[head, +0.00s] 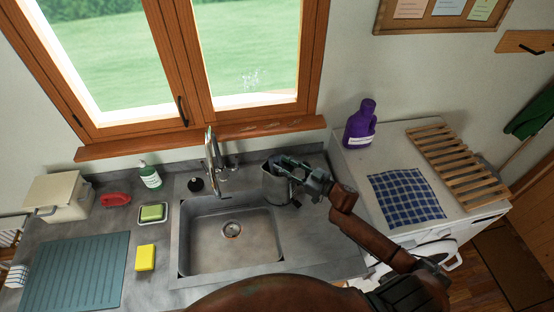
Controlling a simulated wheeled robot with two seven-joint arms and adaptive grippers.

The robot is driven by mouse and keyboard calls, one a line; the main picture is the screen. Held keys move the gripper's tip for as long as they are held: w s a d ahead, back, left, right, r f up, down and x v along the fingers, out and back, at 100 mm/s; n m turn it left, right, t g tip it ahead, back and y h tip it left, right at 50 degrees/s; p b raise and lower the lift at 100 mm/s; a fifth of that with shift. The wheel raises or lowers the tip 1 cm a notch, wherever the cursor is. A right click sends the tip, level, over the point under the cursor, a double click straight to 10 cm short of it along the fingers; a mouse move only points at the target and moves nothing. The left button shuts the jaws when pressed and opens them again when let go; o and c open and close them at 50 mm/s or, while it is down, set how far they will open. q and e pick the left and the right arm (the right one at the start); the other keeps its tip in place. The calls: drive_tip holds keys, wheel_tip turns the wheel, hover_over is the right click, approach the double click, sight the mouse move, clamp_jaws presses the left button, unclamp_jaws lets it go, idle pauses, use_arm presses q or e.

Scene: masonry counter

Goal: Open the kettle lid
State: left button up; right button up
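The kettle (274,187) is a grey metal vessel standing upright on the counter at the right rim of the sink. Its top and lid are largely hidden by my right gripper. My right gripper (284,163) comes in from the right and is over the top of the kettle. I cannot tell whether it touches the lid, or whether its fingers are open or shut. My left gripper is not in view.
The tap (212,150) stands left of the kettle, behind the sink (205,240). A purple bottle (360,125), a blue checked cloth (405,195) and a wooden rack (458,165) are on the white surface at right. A green soap bottle (150,176) and yellow sponge (145,257) are left of the sink.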

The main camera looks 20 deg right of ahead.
sight(279, 162)
drive_tip(key=shift+x, duration=1.75)
drive_tip(key=shift+c, duration=0.7)
clamp_jaws()
